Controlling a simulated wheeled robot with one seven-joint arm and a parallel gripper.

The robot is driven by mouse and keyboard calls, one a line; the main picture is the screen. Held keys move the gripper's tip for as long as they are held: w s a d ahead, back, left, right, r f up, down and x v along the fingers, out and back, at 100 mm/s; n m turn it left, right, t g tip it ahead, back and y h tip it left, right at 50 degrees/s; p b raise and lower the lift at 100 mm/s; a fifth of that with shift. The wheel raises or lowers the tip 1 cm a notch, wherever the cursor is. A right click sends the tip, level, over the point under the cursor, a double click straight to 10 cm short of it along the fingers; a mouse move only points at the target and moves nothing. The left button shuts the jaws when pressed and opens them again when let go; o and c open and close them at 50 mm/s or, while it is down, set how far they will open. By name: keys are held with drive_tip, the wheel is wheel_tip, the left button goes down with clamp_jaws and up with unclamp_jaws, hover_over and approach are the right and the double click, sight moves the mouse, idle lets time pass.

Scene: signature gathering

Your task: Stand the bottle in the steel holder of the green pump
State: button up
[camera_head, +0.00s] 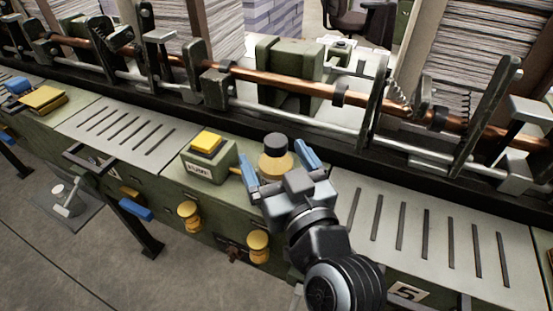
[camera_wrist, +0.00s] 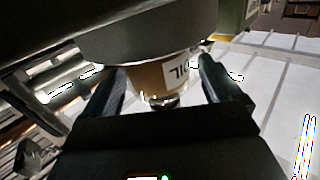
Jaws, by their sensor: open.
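The bottle (camera_head: 275,164) has a dark cap and an amber body, and stands upright on the machine's ledge. In the wrist view the bottle (camera_wrist: 160,76) shows a white label with dark letters, partly cut off, below a wide grey part. My gripper (camera_head: 278,161) is open, with one blue-sided finger on each side of the bottle. In the wrist view my gripper (camera_wrist: 162,88) has its dark fingers apart, with the bottle between them; I cannot tell whether they touch it. I cannot clearly pick out the green pump or its steel holder.
A green control box (camera_head: 209,165) with a yellow button stands left of the bottle. Slotted grey plates (camera_head: 130,130) lie on both sides. A copper-coloured bar (camera_head: 290,82) and steel arms run behind. Yellow knobs (camera_head: 258,246) stick out in front.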

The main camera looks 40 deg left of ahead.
drive_tip(key=shift+r, duration=0.25)
drive_tip(key=shift+s+d+p, duration=0.1)
drive_tip(key=shift+d+p, duration=0.05)
drive_tip(key=shift+p, duration=0.2)
drive_tip(key=b+v, duration=0.3)
drive_tip(key=v, duration=0.8)
drive_tip(key=shift+s+d, duration=0.25)
drive_tip(key=shift+d, duration=0.05)
